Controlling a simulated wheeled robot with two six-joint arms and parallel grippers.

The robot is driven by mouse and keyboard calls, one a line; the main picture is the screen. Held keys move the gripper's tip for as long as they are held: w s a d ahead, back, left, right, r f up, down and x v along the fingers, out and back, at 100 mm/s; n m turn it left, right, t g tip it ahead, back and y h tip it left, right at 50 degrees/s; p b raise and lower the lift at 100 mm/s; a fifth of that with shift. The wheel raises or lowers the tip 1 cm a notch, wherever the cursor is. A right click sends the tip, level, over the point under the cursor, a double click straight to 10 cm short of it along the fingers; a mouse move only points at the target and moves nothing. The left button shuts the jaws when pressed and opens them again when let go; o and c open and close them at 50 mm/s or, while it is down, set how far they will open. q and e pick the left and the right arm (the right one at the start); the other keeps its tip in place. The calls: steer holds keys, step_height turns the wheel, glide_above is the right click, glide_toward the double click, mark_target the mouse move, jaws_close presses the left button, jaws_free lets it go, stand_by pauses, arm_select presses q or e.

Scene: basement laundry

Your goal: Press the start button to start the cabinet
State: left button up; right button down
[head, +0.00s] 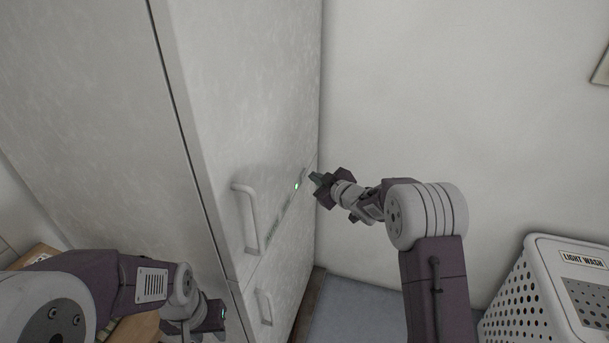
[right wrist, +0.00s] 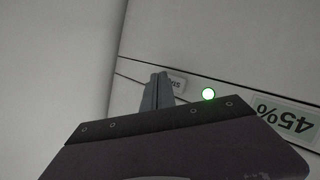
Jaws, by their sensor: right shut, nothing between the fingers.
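The tall light-grey cabinet (head: 245,90) stands left of centre in the head view, with a control strip along its front. My right gripper (head: 316,179) is shut and empty, its tip close to the right end of that strip. In the right wrist view, the shut fingers (right wrist: 158,88) partly overlap a small grey start button (right wrist: 178,83) with upside-down lettering. I cannot tell whether they touch it. A lit green light (right wrist: 208,94) is beside the button.
A display reading 45% (right wrist: 286,117) is on the strip. The cabinet has an upper handle (head: 245,215) and a lower handle (head: 264,307). A white perforated basket (head: 535,285) labelled LIGHT WASH stands at the lower right.

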steer(key=shift+d, duration=0.2)
steer(key=d, duration=0.1)
steer(key=s+d+p, duration=0.1)
steer(key=d, duration=0.1)
steer(key=s+d, duration=0.1)
steer(key=shift+d, duration=0.3)
stand_by(0.6)
